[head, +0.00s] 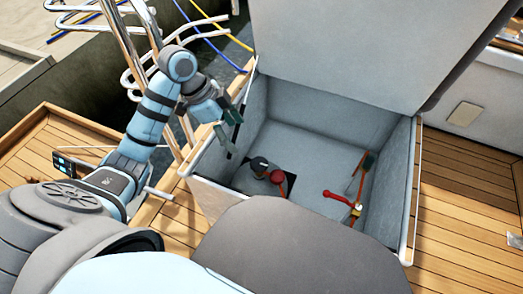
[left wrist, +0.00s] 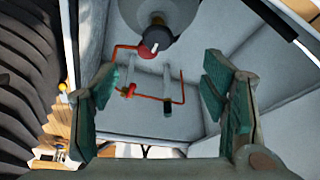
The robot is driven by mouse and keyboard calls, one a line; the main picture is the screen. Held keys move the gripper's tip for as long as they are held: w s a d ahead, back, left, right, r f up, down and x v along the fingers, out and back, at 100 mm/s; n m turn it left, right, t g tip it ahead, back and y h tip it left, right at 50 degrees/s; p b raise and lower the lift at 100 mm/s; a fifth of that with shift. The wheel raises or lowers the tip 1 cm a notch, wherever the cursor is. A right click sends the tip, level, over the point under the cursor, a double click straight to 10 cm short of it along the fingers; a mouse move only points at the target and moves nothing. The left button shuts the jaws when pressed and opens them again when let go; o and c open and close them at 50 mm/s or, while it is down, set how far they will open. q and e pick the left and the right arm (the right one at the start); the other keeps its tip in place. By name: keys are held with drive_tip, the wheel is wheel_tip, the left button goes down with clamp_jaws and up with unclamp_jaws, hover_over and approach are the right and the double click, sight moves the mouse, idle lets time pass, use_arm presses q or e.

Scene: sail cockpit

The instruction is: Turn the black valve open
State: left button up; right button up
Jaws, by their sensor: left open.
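The open locker box (head: 300,140) holds thin red-orange pipes with small valve handles. The black valve appears to be the dark handle (head: 369,160) at the box's right side; a dark handle end also shows in the left wrist view (left wrist: 167,109), between my fingers but farther off. A red handle (head: 338,198) sits near it, also seen in the left wrist view (left wrist: 127,90). My left gripper (head: 232,136) is open and empty at the box's left rim, apart from the valves. Its two green-padded fingers frame the left wrist view (left wrist: 160,98).
A dark rounded fitting (head: 259,165) with a red knob (head: 279,177) stands at the box's left floor. The raised lid (head: 370,45) rises behind the box. Bent metal rails (head: 130,50) stand beside my left arm. A grey rounded surface (head: 300,250) lies in front.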

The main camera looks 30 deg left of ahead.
use_arm(q)
drive_tip(key=b, duration=0.5)
hover_over(258, 163)
drive_tip(key=s+a, duration=0.1)
drive_tip(key=a, duration=0.1)
wheel_tip(258, 163, down, 8)
use_arm(e)
drive_tip(key=w+a+t, duration=0.1)
drive_tip(key=w+a, duration=0.1)
drive_tip(key=w, duration=0.4)
use_arm(q)
drive_tip(key=b+x, duration=0.2)
drive_tip(key=x, duration=0.2)
drive_tip(key=shift+f, duration=0.5)
drive_tip(key=c, duration=1.1)
use_arm(e)
wheel_tip(258, 163, up, 6)
drive_tip(key=w+a, duration=0.1)
drive_tip(key=w, duration=0.1)
drive_tip(key=shift+w+r+y, duration=0.15)
drive_tip(key=shift+r+y, duration=0.05)
drive_tip(key=shift+y, duration=0.1)
